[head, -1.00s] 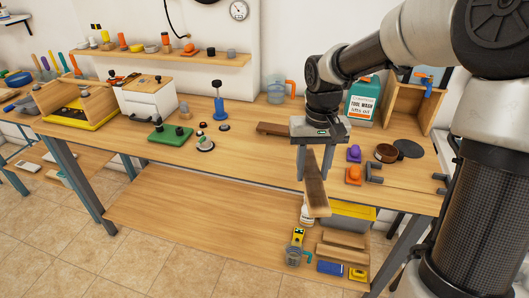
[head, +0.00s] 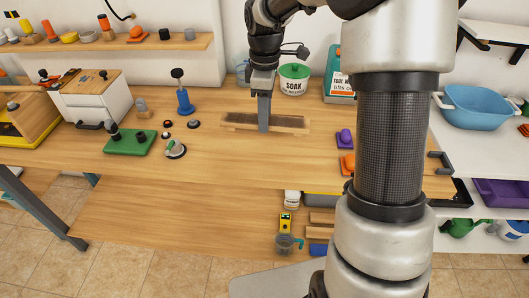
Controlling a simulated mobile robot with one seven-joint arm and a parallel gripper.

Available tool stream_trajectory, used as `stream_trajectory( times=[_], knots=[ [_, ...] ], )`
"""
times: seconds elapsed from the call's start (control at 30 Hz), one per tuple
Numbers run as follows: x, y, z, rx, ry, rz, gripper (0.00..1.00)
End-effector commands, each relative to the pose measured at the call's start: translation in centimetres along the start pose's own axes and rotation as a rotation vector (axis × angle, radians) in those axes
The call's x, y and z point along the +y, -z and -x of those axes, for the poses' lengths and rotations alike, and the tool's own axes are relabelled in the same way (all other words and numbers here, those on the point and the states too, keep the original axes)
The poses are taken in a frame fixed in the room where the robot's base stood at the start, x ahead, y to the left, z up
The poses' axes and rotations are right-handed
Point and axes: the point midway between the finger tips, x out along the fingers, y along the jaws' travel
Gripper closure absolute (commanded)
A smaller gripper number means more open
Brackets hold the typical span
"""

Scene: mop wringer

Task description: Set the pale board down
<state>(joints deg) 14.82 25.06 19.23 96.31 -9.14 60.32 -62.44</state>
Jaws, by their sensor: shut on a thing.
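The pale board (head: 240,126) shows in the head view as a light strip at the bench's middle, lying crosswise and about level. A dark brown strip (head: 287,121) runs along it; I cannot tell whether this is its own face or a second board. My gripper (head: 263,127) points down and is shut on the pale board near its middle. One finger hides part of the board. I cannot tell whether the board touches the bench top (head: 215,165) or is just above it.
A green-lidded SOAK pot (head: 293,80) stands behind the board. A round-based tool (head: 175,150) and a green block (head: 130,142) are to the left. Purple (head: 344,138) and orange (head: 347,162) pieces are to the right. The bench in front of the board is clear.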

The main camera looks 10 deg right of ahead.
Motion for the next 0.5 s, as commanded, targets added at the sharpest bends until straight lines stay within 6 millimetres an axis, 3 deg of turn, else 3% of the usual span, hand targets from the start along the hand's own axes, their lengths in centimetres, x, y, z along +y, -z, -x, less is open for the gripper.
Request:
stream_trajectory(
  times=[0.23,0.5],
  knots=[
    [0.1,0.1,-3.8,-0.001,0.003,0.043,0.85],
    [0.2,0.1,-6.2,-0.001,0.000,0.042,0.85]
  ],
)
